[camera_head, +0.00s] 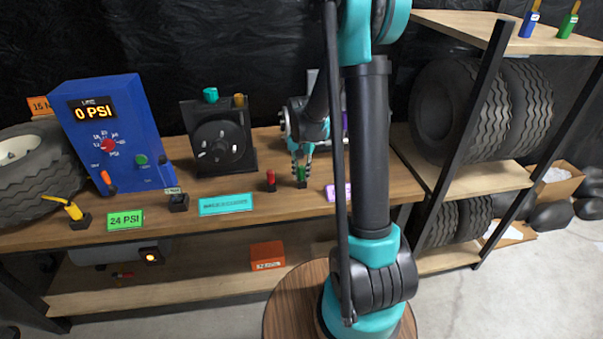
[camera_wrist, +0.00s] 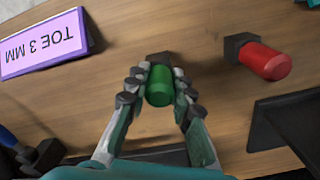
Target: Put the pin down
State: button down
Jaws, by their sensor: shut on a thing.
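My gripper (camera_wrist: 158,90) is shut on a green pin (camera_wrist: 159,86), with fingers against both sides of it. In the head view my gripper (camera_head: 301,158) points down over the bench, and the green pin (camera_head: 301,173) stands roughly upright under it. A dark block (camera_wrist: 160,58) shows just behind the pin, and the pin's foot appears at or in a small black base (camera_head: 301,184). I cannot tell whether the pin is fully seated, since its lower end is hidden.
A red pin (camera_head: 270,176) stands in its own black base to the left. A purple "TOE 3 MM" label (camera_wrist: 42,42) lies nearby. The wooden bench (camera_head: 240,188) also carries a teal label (camera_head: 226,204), a black dial unit (camera_head: 218,140) and a blue PSI box (camera_head: 105,130). Tyre shelves (camera_head: 470,182) stand right.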

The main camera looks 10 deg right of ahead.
jog(key=shift+f, duration=0.15)
jog(key=c, duration=1.3)
grip_release()
